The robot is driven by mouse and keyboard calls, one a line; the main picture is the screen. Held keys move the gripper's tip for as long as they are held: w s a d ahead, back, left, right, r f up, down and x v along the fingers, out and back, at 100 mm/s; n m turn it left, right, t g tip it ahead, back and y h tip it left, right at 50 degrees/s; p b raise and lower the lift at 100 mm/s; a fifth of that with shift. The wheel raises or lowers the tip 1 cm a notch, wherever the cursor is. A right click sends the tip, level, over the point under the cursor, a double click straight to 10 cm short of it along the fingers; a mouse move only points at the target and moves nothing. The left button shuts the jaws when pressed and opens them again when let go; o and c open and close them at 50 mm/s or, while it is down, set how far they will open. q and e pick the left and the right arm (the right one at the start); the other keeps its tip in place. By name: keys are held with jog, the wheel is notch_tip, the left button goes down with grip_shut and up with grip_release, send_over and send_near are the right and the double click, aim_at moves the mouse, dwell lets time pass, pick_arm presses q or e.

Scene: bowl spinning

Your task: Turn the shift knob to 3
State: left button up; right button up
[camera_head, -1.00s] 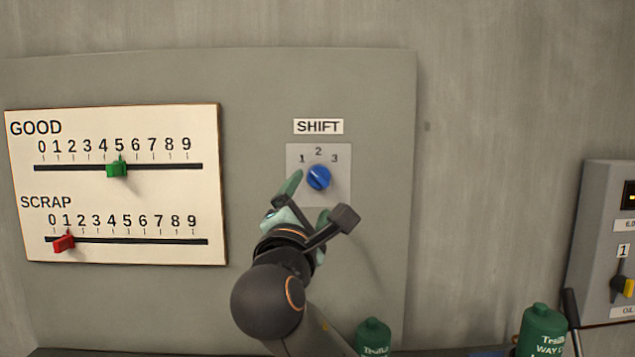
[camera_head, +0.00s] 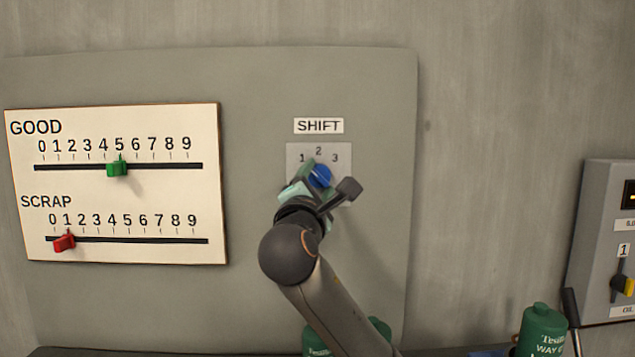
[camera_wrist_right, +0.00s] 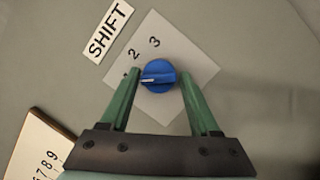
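The blue shift knob (camera_head: 320,175) sits on a light plate (camera_head: 343,155) marked 1, 2 and 3 under the SHIFT label. In the right wrist view the white mark on the knob (camera_wrist_right: 159,76) points left, towards the 1, which the left finger mostly hides. My right gripper (camera_head: 317,180) is at the knob and partly covers it in the head view. In the wrist view its green fingers (camera_wrist_right: 161,81) are open, one on each side of the knob, with small gaps showing. My left gripper is not in view.
A white board (camera_head: 213,130) with GOOD and SCRAP sliders is left of the knob. A grey control box (camera_head: 594,240) stands at the right. Green bottles (camera_head: 541,330) stand along the bottom, one partly behind my right arm. The panel around the knob is clear.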

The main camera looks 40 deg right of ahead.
jog(key=shift+f, duration=0.1)
grip_shut()
